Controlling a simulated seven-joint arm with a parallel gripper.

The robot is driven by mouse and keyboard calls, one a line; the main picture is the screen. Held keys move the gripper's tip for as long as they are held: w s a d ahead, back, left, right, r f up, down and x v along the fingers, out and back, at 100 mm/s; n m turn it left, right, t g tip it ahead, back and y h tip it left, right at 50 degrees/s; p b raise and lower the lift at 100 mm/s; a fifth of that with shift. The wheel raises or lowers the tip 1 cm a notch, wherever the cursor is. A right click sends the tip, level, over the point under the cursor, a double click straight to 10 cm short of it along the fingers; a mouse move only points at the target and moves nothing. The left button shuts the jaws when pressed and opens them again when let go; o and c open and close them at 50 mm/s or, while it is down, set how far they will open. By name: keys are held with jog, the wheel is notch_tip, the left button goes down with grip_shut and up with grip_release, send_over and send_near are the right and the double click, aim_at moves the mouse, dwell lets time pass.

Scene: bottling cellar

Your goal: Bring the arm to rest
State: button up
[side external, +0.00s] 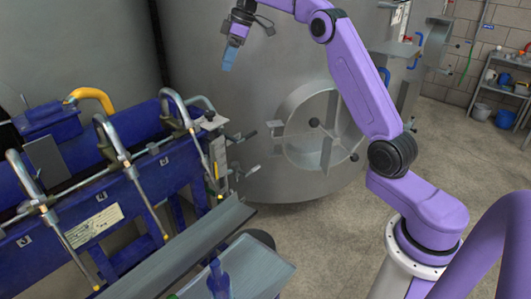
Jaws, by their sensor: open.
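My gripper (230,56) is at the top of the side external view, left of centre. It hangs in the air in front of the large steel tank, above the blue filling machine's right end. Light blue fingertips point downward. It is open and I see nothing held between the fingers, though they are small in the picture. My purple arm reaches up and left from its base at the lower right.
A blue filling machine (105,215) with curved metal spouts fills the left. A steel tank (200,60) with a round hatch (320,130) stands behind. A grey rail (185,250) runs along the machine's front. A shelf (505,90) stands far right. Concrete floor (310,235) is open between.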

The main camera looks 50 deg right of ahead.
jog(key=s+a+f+n+g, duration=0.1)
jog(key=s+a+f, duration=0.1)
jog(key=s+a, duration=0.8)
jog(key=s+a+f+g, duration=0.1)
jog(key=s+a+f, duration=0.1)
jog(key=s+a, duration=0.75)
jog(key=s+d+f+n+h, duration=0.1)
jog(key=s+f, duration=0.2)
jog(key=s, duration=0.6)
jog(key=s+d+f+h, duration=0.1)
jog(key=s+d+f, duration=0.1)
jog(key=s, duration=0.7)
jog(key=s+d+f+n, duration=0.1)
jog(key=s+f, duration=0.3)
jog(key=s, duration=0.5)
jog(key=shift+s+d+f+n+g+h, duration=0.2)
jog(key=shift+s+d+n+g+h, duration=0.15)
jog(key=shift+d, duration=0.35)
